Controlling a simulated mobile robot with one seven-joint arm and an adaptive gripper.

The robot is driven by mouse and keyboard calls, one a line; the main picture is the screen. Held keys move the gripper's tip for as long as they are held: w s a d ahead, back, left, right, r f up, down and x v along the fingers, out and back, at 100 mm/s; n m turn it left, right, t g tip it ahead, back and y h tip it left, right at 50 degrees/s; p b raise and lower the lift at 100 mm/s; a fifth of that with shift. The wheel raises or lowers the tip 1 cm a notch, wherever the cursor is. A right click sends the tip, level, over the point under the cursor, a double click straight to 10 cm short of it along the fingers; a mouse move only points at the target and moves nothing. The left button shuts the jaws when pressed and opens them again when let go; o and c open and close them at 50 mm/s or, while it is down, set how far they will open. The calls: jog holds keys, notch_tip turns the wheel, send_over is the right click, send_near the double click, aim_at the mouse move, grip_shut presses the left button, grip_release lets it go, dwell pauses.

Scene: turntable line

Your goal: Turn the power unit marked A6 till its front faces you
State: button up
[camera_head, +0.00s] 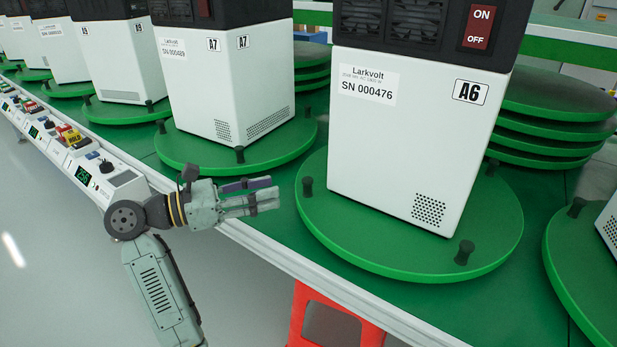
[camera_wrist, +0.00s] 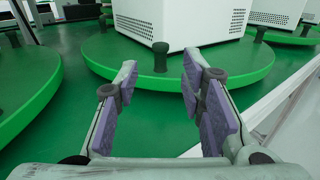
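The power unit A6 (camera_head: 410,140) is a white box with a black top, on a round green turntable (camera_head: 350,240) with black pegs. The broad side in view bears a serial label, an A6 label, fan grilles, a red ON/OFF switch and a dotted vent. My gripper (camera_head: 274,195) is left of this turntable, its fingers pointing at the turntable's left peg (camera_head: 307,187). In the wrist view my gripper (camera_wrist: 158,72) is open and empty, and the peg (camera_wrist: 160,56) stands just beyond and between the fingertips, apart from them. The unit's lower part (camera_wrist: 190,22) shows behind it.
Unit A7 (camera_head: 225,85) stands on its own turntable (camera_head: 180,155) to the left, with more units behind. Stacked green discs (camera_head: 550,130) are at the right rear. Control boxes (camera_head: 100,170) line the bench edge. A red stand (camera_head: 325,315) is below the bench.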

aim_at(308, 179)
jog(key=p+x, duration=0.2)
jog(key=x, duration=0.7)
jog(key=shift+d, duration=0.2)
grip_shut()
dwell(0.5)
